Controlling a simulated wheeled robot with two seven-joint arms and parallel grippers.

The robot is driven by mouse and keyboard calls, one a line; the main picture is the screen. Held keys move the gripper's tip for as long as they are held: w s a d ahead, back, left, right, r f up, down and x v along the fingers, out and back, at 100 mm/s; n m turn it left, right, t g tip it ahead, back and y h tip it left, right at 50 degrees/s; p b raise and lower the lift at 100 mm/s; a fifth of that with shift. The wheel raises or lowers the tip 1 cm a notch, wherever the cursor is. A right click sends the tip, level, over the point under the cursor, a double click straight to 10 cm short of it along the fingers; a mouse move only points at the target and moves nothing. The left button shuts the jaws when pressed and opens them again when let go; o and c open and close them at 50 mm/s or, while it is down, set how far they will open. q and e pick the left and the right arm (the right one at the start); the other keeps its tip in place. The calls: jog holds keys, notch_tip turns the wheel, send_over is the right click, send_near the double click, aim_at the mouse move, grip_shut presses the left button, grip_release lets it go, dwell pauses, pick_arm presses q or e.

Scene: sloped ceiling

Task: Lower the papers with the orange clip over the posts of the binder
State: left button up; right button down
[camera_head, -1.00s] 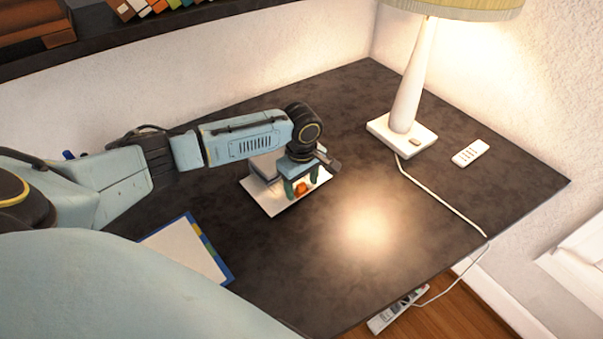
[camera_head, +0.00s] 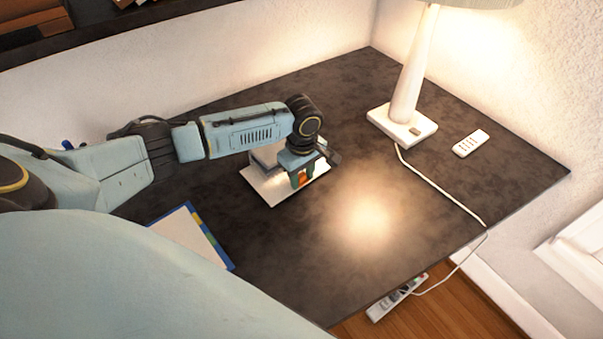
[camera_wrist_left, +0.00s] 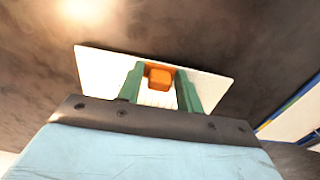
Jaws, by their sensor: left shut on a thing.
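The white papers (camera_head: 264,187) lie flat on the dark desk, or just above it; I cannot tell which. The orange clip (camera_wrist_left: 160,78) sits on their edge. My left gripper (camera_head: 302,182) points down at the papers and is shut on the orange clip, with a green finger on each side of it. The papers also show in the left wrist view (camera_wrist_left: 100,70). The binder (camera_head: 192,236), with a blue edge and coloured tabs, lies at the front left, partly hidden by my own body. Its posts are not visible. My right gripper is not in view.
A grey object (camera_head: 264,158) stands behind the papers, partly hidden by my arm. A cord (camera_head: 440,187) runs over the right edge. The desk's front middle is clear.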

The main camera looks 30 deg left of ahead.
pick_arm(q)
jog(key=shift+s+d+r+p, duration=0.1)
jog(key=shift+s+d+p, duration=0.15)
jog(key=shift+d+p, duration=0.45)
jog(key=shift+s+d+f+p, duration=0.1)
jog(key=shift+s+d+p, duration=0.1)
jog(key=shift+d+p, duration=0.45)
jog(key=shift+s+d+r+p, duration=0.1)
jog(key=shift+s+d+p, duration=0.25)
jog(key=shift+d, duration=0.6)
jog(key=shift+s+d+p, duration=0.2)
jog(key=shift+d+p, duration=0.35)
jog(key=shift+d, duration=0.3)
jog(key=shift+s+d+p, duration=0.2)
jog(key=shift+d+p, duration=0.35)
jog(key=shift+d, duration=0.25)
jog(key=o, duration=1.1)
notch_tip(320, 180, up, 13)
jog(key=p, duration=0.2)
jog(key=shift+r, duration=0.2)
